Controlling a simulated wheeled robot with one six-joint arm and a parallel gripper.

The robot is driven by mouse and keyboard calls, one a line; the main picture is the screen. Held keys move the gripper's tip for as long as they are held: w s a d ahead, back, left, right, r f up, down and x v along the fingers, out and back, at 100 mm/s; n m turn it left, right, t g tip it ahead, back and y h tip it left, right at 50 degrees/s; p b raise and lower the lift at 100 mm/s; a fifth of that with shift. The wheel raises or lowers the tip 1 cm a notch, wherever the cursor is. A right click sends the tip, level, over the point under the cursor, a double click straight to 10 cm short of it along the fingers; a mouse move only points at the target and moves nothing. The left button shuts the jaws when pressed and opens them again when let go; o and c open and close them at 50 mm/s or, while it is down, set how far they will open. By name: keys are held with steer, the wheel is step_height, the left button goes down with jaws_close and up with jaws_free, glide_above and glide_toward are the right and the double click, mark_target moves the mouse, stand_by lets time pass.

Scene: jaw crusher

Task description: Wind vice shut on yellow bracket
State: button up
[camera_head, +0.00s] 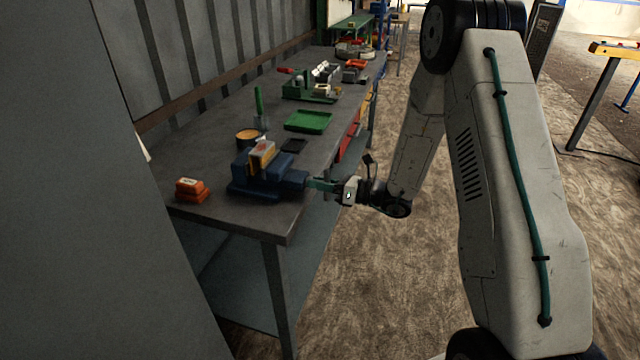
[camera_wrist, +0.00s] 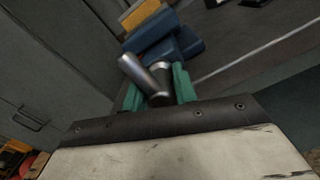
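The blue vice (camera_head: 262,180) is at the near end of the bench, and it also shows in the wrist view (camera_wrist: 152,32). The yellow bracket (camera_head: 262,153) stands upright at the vice's jaws; its yellow edge shows in the wrist view (camera_wrist: 139,13). I cannot tell whether both jaws touch it. The vice's metal handle (camera_wrist: 144,73) slants at the front of its screw. My gripper (camera_head: 318,184) is at this screw end, its green fingers (camera_wrist: 158,90) on either side of the metal. Whether they press on it is unclear.
Orange blocks (camera_head: 191,189) lie left of the vice on the grey bench (camera_head: 245,218). Behind it are a yellow-topped tin (camera_head: 248,137), a green tray (camera_head: 308,121) and a green-handled brush (camera_head: 259,104). A grey cabinet fills the left.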

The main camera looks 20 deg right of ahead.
jaws_close()
steer(key=shift+m, duration=1.1)
steer(key=o, duration=0.5)
jaws_free()
steer(key=v, duration=0.7)
steer(key=shift+d, duration=0.35)
